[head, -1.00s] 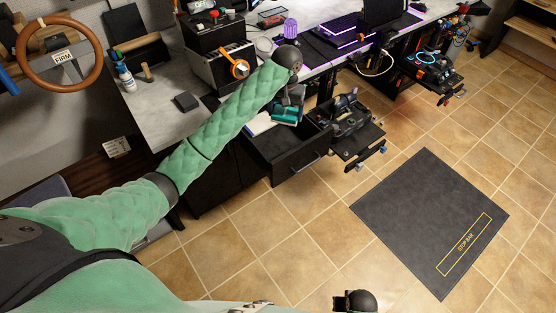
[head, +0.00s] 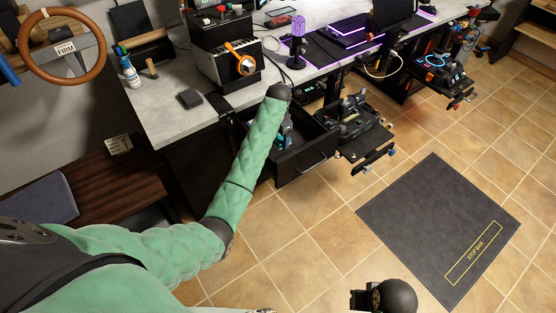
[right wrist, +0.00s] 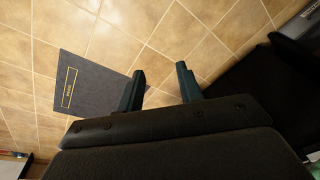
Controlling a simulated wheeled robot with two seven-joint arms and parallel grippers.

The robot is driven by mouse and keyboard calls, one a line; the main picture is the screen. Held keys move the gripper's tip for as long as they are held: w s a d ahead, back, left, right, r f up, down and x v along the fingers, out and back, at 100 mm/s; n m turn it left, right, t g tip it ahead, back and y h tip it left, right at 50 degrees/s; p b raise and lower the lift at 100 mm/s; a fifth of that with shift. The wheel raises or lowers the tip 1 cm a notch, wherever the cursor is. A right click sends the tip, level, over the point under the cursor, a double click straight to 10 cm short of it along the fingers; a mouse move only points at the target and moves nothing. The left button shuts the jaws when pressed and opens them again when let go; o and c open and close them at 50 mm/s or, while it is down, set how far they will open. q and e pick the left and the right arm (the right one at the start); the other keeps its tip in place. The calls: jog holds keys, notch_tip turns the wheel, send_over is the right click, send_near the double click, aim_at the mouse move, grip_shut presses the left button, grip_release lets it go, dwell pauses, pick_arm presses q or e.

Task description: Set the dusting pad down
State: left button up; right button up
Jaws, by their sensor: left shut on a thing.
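My left gripper (head: 286,124) is at the open black drawer (head: 312,160) under the desk, partly hidden behind my own forearm. It is shut on the dusting pad, of which only a small teal part (head: 281,142) shows, low at the drawer. I cannot tell whether the pad touches the drawer floor. My right gripper (right wrist: 158,88) shows in the right wrist view, with its two dark fingers apart and nothing between them, above the tiled floor.
A pedal unit (head: 352,125) stands right of the drawer. A dark mat (head: 430,220) lies on open tiled floor.

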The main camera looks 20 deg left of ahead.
pick_arm(q)
jog(key=shift+f, duration=0.4)
notch_tip(320, 180, down, 6)
jog(key=shift+a+f+p, duration=0.1)
jog(key=shift+f+p, duration=0.05)
jog(key=shift+p, duration=0.4)
jog(key=shift+f, duration=1.9)
jog(key=o, duration=0.9)
jog(key=shift+o, duration=0.2)
pick_arm(e)
jog(key=f, duration=0.3)
jog(key=w+f, duration=0.1)
jog(key=f, duration=0.1)
jog(key=shift+w+a+f, duration=0.1)
jog(key=shift+f, duration=0.3)
pick_arm(q)
jog(key=shift+r, duration=0.5)
notch_tip(320, 180, up, 11)
jog(key=shift+r+b, duration=0.2)
jog(key=shift+b, duration=0.55)
pick_arm(e)
notch_tip(320, 180, up, 8)
jog(key=s, duration=0.2)
jog(key=shift+d+r, duration=0.15)
jog(key=shift+d, duration=0.05)
